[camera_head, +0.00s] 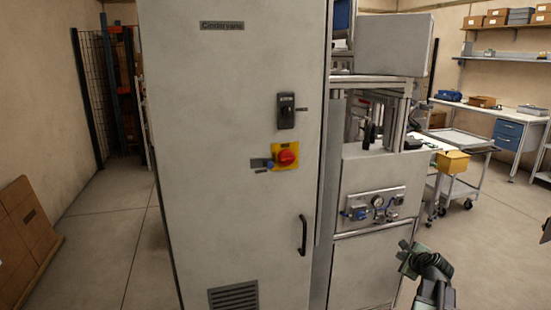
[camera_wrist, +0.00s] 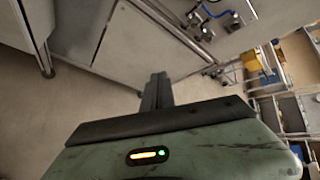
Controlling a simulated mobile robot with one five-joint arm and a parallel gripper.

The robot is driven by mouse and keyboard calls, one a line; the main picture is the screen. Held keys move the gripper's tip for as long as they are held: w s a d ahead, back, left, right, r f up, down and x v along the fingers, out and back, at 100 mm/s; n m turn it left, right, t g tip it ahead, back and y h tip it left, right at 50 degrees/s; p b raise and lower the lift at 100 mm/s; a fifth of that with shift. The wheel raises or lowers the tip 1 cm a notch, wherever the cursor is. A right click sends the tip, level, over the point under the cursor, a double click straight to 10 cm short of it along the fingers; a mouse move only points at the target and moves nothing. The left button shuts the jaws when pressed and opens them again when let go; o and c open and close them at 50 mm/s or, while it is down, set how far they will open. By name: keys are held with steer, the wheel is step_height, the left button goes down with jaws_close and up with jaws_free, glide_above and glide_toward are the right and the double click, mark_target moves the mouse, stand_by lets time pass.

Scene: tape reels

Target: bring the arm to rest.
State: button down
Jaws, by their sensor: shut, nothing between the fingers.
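My gripper (camera_head: 405,259) shows at the lower right of the head view, at the end of my greenish arm. It is in front of the lower part of a grey machine (camera_head: 353,265), with nothing held. In the wrist view the dark fingers of my gripper (camera_wrist: 158,80) are together in the middle, above the green wrist body. I cannot tell from the head view how far the fingers are from the machine.
A tall grey cabinet (camera_head: 230,200) with a red switch (camera_head: 286,157) and a black handle (camera_head: 302,235) fills the middle. A cart with a yellow bin (camera_head: 453,162) and a workbench (camera_head: 500,112) stand at the right. Brown boxes (camera_head: 25,225) are at the left.

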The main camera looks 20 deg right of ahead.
steer(key=w+a+f+n+g+y, duration=0.25)
steer(key=a+n, duration=0.25)
steer(key=a, duration=0.5)
steer(key=w+a+f+n+g+y, duration=0.1)
steer(key=a+f+n, duration=0.25)
steer(key=a, duration=0.55)
steer(key=w+a+f+n+g+y, duration=0.1)
steer(key=a+f+n+y, duration=0.1)
steer(key=a+n, duration=0.6)
steer(key=s+a+f+n+g, duration=0.1)
steer(key=s+a+n+g, duration=0.2)
steer(key=a, duration=0.4)
steer(key=s+a+f+n+g+h, duration=0.1)
steer(key=s+a+n, duration=0.25)
steer(key=a, duration=0.45)
steer(key=s+a+f+n+g, duration=0.1)
steer(key=s+a+n+g, duration=0.1)
steer(key=a+n, duration=0.35)
step_height(320, 180, up, 14)
steer(key=a+p, duration=0.2)
steer(key=p, duration=1.1)
steer(key=shift+s+f, duration=0.25)
steer(key=shift+s, duration=0.15)
steer(key=shift+g+h, duration=0.25)
